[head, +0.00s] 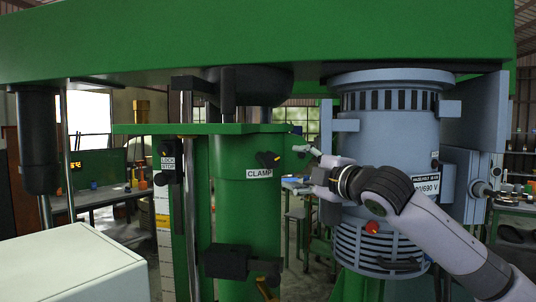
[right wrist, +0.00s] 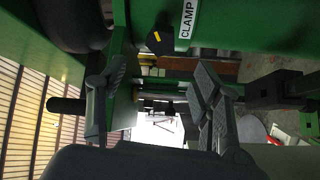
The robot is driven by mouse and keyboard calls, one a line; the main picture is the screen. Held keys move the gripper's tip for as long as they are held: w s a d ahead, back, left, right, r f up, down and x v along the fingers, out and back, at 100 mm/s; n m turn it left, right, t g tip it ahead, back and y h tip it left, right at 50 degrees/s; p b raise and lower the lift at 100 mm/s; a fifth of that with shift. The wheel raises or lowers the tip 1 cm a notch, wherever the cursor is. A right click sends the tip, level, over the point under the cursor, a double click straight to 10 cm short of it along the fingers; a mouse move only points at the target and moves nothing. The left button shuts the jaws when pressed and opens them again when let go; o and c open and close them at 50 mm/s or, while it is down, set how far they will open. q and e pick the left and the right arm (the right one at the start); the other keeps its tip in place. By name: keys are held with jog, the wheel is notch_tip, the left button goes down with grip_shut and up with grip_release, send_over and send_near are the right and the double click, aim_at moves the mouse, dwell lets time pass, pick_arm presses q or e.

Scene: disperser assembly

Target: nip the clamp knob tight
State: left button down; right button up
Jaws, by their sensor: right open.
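The clamp knob (head: 267,160) is a black knob with a yellow mark on the green column (head: 248,215), just above the white CLAMP label (head: 259,174). In the right wrist view the knob (right wrist: 158,42) shows beyond the fingertips, beside its label (right wrist: 187,18), which appears turned on its side. My right gripper (head: 308,158) is to the right of the knob, apart from it. Its two fingers stand wide apart in the right wrist view (right wrist: 160,85), with nothing between them. My left gripper is not in view.
A grey motor (head: 392,140) with a red button (head: 373,227) stands right of the column, close to my right arm. A green beam (head: 260,42) spans overhead. A LOCK STOP label (head: 168,163) is to the left. A black bracket (head: 228,262) juts out lower on the column.

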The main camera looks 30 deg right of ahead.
aim_at(273, 160)
jog(key=w+p, duration=0.1)
jog(key=w, duration=0.2)
jog(key=w+p, duration=0.1)
jog(key=w, duration=0.3)
jog(key=w+p, duration=0.1)
jog(key=w, duration=0.3)
jog(key=shift+w+d+r+p, duration=0.15)
jog(key=shift+w+r+p, duration=0.05)
jog(key=shift+r+p, duration=0.1)
jog(key=shift+w+f, duration=0.15)
jog(key=shift+w, duration=0.25)
jog(key=shift+c, duration=0.6)
jog(key=c, duration=1)
